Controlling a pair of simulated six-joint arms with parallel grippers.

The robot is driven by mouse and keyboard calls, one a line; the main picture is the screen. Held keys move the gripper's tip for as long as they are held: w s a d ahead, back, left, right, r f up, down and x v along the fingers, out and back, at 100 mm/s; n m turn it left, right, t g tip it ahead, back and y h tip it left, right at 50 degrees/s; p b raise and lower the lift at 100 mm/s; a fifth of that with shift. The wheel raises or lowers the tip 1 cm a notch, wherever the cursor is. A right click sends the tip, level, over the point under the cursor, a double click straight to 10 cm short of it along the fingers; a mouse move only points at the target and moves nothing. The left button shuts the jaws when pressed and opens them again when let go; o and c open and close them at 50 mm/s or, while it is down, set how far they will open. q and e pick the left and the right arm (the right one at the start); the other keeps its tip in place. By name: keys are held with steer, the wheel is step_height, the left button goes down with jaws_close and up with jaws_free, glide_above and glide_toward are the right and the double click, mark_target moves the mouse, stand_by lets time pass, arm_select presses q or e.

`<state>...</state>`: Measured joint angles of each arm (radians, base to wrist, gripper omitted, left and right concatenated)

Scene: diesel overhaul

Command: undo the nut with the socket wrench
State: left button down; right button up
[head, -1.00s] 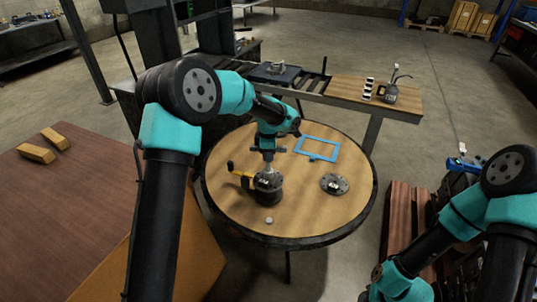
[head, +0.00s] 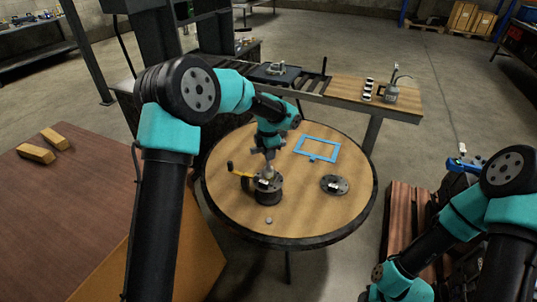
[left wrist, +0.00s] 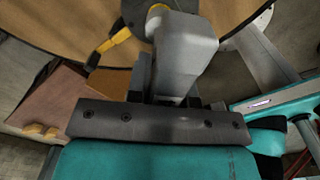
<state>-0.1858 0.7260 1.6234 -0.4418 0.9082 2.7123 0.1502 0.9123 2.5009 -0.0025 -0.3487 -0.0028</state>
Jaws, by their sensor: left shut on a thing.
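My left gripper (head: 267,158) is over the round table, just above a black round fixture (head: 268,196) with a yellow handle (head: 240,173). It is shut on a grey tool, which I take to be the socket wrench. In the left wrist view this grey tool (left wrist: 184,45) fills the space between the jaws and points toward the fixture. Its lower end is at the fixture's top, and I cannot tell if it is seated. No nut can be made out there. My right arm shows at lower right, but its gripper is outside the picture.
The round table (head: 325,220) also holds a blue rectangular frame (head: 317,148), a dark flanged disc (head: 335,185) and a small grey piece (head: 269,220). A bench (head: 350,91) with an oil can (head: 391,93) stands behind. The table's right front is clear.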

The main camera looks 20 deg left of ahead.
arm_select(q)
steer(key=shift+r, duration=0.4)
